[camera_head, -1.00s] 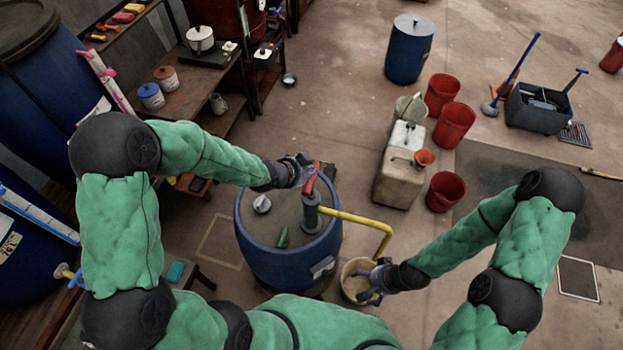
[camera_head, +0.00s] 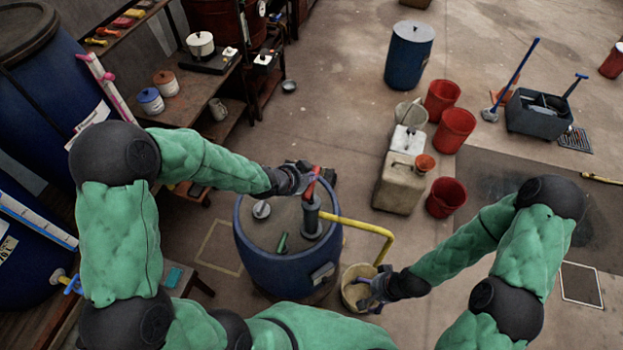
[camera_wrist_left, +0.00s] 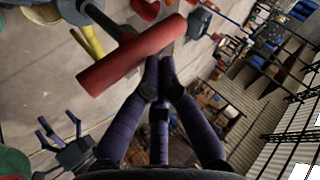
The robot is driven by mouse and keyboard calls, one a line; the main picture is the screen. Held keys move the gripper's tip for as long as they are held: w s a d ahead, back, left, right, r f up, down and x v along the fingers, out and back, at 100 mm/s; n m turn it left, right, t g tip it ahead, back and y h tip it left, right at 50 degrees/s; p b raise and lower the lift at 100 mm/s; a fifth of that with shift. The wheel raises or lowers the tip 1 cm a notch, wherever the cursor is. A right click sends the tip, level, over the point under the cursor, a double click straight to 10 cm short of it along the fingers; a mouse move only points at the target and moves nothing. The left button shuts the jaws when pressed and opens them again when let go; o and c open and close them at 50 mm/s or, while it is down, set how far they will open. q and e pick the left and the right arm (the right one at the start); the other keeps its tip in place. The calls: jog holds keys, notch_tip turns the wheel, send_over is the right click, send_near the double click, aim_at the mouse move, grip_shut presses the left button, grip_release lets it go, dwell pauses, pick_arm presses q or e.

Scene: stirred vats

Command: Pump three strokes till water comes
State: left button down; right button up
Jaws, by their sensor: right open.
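The hand pump (camera_head: 312,218) stands on a blue drum (camera_head: 285,265), with a red handle (camera_head: 311,188) on top. In the left wrist view the red handle (camera_wrist_left: 130,57) crosses the fingertips. My left gripper (camera_head: 303,177) is at the handle, its fingers (camera_wrist_left: 160,70) drawn together against it; part of the grip is hidden. A yellow spout pipe (camera_head: 365,226) bends down to a beige bucket (camera_head: 348,289) on the floor. My right gripper (camera_head: 368,291) is open at the bucket's right rim. I cannot make out water at the spout.
A green tool (camera_head: 282,243) and a small round cap (camera_head: 261,209) lie on the drum's lid. A beige canister (camera_head: 398,185) and red buckets (camera_head: 446,196) stand behind to the right. Shelves (camera_head: 190,95) line the left. Floor at the right front is mostly clear.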

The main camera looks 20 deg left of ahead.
pick_arm(q)
jog(key=shift+f, duration=0.1)
dwell(0.6)
jog(key=shift+f+b, duration=0.4)
jog(key=shift+b, duration=0.25)
jog(key=shift+s+f+b, duration=0.15)
jog(key=shift+f+b, duration=2.95)
jog(key=shift+b, duration=0.05)
dwell(3.3)
